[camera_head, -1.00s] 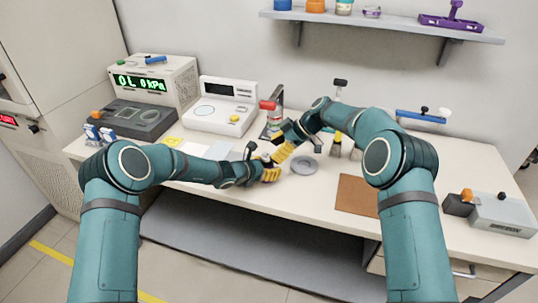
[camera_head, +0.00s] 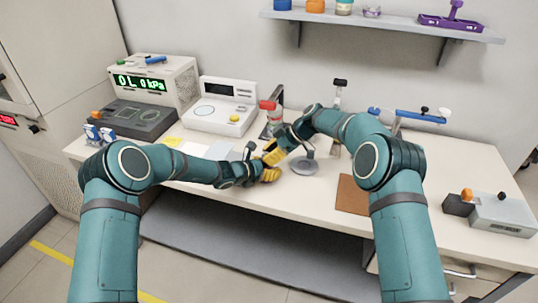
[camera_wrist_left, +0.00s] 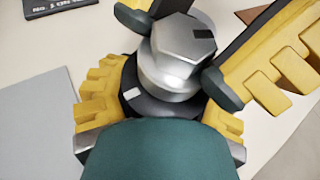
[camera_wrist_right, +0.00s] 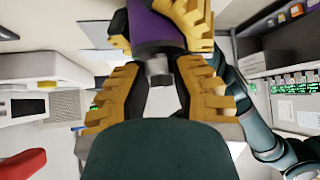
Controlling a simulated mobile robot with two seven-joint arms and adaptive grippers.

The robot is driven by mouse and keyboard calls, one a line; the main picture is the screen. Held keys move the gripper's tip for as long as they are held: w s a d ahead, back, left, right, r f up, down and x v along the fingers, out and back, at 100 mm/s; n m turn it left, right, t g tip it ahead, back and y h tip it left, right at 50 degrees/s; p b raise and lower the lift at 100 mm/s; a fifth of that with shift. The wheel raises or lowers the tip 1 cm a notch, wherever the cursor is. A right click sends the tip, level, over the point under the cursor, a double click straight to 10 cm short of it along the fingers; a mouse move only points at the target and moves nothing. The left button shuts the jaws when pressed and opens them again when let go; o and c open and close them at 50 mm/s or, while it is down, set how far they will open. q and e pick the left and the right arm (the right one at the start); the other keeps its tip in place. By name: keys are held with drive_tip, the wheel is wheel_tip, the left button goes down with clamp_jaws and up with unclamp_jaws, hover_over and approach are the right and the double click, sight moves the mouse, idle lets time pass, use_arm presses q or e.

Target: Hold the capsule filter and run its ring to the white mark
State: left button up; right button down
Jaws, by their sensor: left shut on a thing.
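The capsule filter shows in the right wrist view as a purple body (camera_wrist_right: 152,27) with a metal hex end. In the left wrist view its silver hex cap (camera_wrist_left: 180,40) carries a dark mark (camera_wrist_left: 203,33). Below the cap is a dark collar with a white mark (camera_wrist_left: 132,94). My left gripper (camera_head: 268,175) is shut on the filter body, over the table's front part. My right gripper (camera_head: 273,156) is just above it. Its fingers (camera_wrist_right: 158,92) stand apart on either side of the hex end, with gaps visible, so it is open. In the head view the grippers hide most of the filter.
A grey disc (camera_head: 305,167) lies just right of the grippers, and a brown mat (camera_head: 354,195) farther right. A red-topped fixture (camera_head: 268,105) stands behind. A white instrument (camera_head: 222,117) is at the back left.

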drive_tip(key=shift+a, duration=0.1)
drive_tip(key=shift+s+m+t, duration=0.1)
drive_tip(key=shift+m+t, duration=0.5)
drive_tip(key=shift+m, duration=0.2)
drive_tip(key=shift+a, duration=0.1)
drive_tip(key=c, duration=0.6)
unclamp_jaws()
drive_tip(key=v, duration=1.2)
